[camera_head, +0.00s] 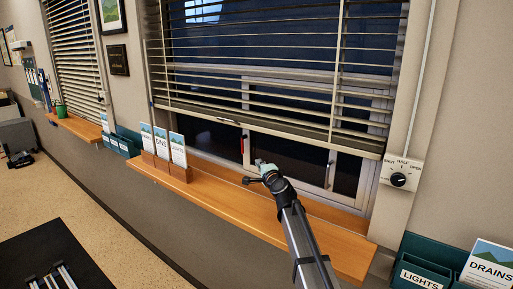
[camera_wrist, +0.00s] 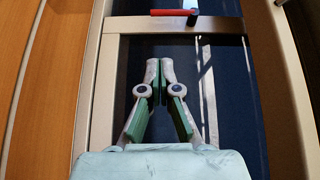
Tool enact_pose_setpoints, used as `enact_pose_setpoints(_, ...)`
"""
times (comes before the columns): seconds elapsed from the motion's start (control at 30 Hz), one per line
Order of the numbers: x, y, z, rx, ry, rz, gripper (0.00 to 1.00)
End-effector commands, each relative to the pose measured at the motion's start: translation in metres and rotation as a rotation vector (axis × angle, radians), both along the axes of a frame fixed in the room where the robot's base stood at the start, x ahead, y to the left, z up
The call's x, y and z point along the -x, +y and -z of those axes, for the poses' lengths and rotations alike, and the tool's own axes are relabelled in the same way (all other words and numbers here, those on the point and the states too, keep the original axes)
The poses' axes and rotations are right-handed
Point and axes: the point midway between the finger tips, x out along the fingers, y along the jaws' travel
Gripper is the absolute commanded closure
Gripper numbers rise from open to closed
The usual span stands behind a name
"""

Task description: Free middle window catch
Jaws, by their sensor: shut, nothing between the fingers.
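The middle window (camera_head: 285,158) has its lower part showing below a half-lowered blind. A small red catch (camera_head: 242,145) is on the window frame. In the wrist view the red catch (camera_wrist: 172,12) lies across the frame at the top edge, with a dark piece at its right end. My gripper (camera_head: 259,163) is over the sill, close to the window and just right of and below the catch. In the wrist view my gripper (camera_wrist: 160,65) is shut and empty, its tips together in front of the dark glass. A gap separates the tips from the catch.
The wooden sill (camera_head: 325,229) runs below the window, with a leaflet holder (camera_head: 165,170) at its left. The slatted blind (camera_head: 270,85) hangs above my gripper. A dial (camera_head: 398,179) marked shut, half and open is on the right wall. Green racks (camera_head: 425,272) hang lower right.

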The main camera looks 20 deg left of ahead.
Motion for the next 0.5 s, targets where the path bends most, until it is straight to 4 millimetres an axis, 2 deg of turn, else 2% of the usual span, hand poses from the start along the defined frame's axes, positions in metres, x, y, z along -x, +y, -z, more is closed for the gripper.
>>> enact_pose_setpoints(0.13, -0.0046, -0.011, -0.0055, -0.026, 0.017, 0.002, 1.0)
enact_pose_setpoints(0.5, -0.0059, -0.0103, -0.0052, -0.027, 0.017, 0.002, 1.0)
